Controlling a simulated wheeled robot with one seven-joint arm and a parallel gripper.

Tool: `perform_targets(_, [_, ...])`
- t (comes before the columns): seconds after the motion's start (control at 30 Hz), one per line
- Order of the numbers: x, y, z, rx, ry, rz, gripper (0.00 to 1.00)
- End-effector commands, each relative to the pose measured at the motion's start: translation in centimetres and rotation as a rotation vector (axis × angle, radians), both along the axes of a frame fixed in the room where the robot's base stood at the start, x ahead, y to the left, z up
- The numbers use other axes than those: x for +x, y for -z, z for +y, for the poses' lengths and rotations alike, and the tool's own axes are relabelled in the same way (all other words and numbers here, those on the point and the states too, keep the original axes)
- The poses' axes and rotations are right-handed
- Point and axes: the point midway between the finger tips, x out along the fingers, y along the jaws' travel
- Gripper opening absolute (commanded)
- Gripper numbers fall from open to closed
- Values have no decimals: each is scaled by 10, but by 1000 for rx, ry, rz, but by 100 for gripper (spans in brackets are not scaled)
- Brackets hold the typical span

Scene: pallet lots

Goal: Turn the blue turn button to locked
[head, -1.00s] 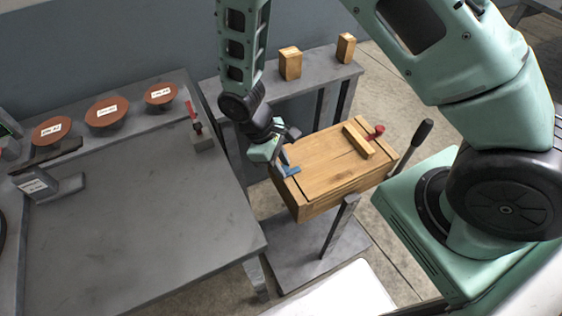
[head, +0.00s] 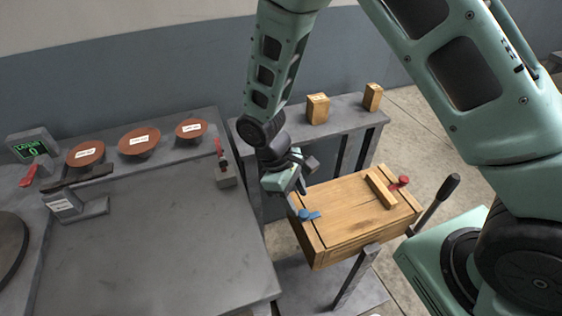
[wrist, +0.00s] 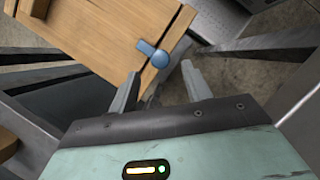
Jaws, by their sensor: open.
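My gripper (head: 299,191) is just behind and above the button in the head view. In the wrist view my gripper (wrist: 161,74) is open and empty. Its two fingers are apart, with the button ahead between their tips. I cannot tell any contact.
A red turn button (head: 402,181) is at the box's far right corner, near a wooden bar (head: 381,190) on the lid. A lever with a black handle (head: 448,187) stands right of the box. A grey table (head: 150,235) lies left. A shelf (head: 285,125) with wooden blocks stands behind.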

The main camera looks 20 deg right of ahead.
Motion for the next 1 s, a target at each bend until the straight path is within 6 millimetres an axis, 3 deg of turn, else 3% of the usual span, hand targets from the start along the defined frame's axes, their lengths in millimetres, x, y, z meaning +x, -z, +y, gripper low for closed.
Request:
perform_targets(0.3, [22, -71, 22, 3, -1, -6, 49])
perform_targets(0.5, [31, -105, 32, 3, -1, -4, 49])
perform_targets(0.7, [36, -122, 36, 1, -2, -2, 49])
perform_targets(1.0, [36, -124, 37, 1, -2, -1, 49])
